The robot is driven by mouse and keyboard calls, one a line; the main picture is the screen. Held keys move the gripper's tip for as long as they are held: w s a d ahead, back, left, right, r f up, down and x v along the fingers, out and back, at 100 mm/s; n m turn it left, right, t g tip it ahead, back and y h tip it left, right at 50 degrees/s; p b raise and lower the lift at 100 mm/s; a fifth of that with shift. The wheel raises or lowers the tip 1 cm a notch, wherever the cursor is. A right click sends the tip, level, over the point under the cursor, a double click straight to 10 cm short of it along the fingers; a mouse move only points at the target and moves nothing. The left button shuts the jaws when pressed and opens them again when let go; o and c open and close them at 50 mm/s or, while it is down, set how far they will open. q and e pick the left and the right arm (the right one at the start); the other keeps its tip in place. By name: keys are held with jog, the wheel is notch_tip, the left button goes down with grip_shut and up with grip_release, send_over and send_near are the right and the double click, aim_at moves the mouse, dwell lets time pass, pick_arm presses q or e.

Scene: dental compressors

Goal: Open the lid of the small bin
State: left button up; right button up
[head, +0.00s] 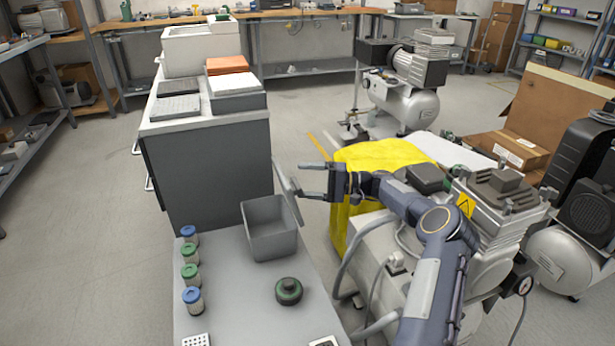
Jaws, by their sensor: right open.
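The small grey bin (270,232) stands on the small grey table (240,310), near its far end. Its interior is visible from above. Its lid (287,188) stands up at the bin's right side, tilted, clear of the opening. My right gripper (303,180) comes in from the right, just right of the raised lid. Its two fingers are apart and point left toward the lid, with nothing seen between them. Whether a fingertip touches the lid I cannot tell. My left gripper is out of view.
Several jars with blue and green caps (190,254) line the table's left edge. A dark green round knob-like object (288,291) sits in front of the bin. A compressor (490,225) and yellow cloth (375,160) are at the right. A grey cabinet (210,165) stands behind.

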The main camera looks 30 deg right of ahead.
jog(key=s+r, duration=0.1)
jog(key=r, duration=0.1)
jog(key=s+a+r, duration=0.1)
jog(key=r, duration=0.1)
jog(key=s+r+p, duration=0.1)
jog(key=r, duration=0.1)
jog(key=shift+s+a+r, duration=0.1)
jog(key=shift+a+r, duration=0.05)
jog(key=shift+a, duration=0.1)
jog(key=shift+c, duration=0.9)
jog(key=s+a+r+p, duration=0.2)
jog(key=s+a+r, duration=0.1)
jog(key=s+a, duration=0.2)
jog(key=shift+s+a+r, duration=0.15)
jog(key=shift+s+a, duration=0.1)
jog(key=shift+s, duration=0.95)
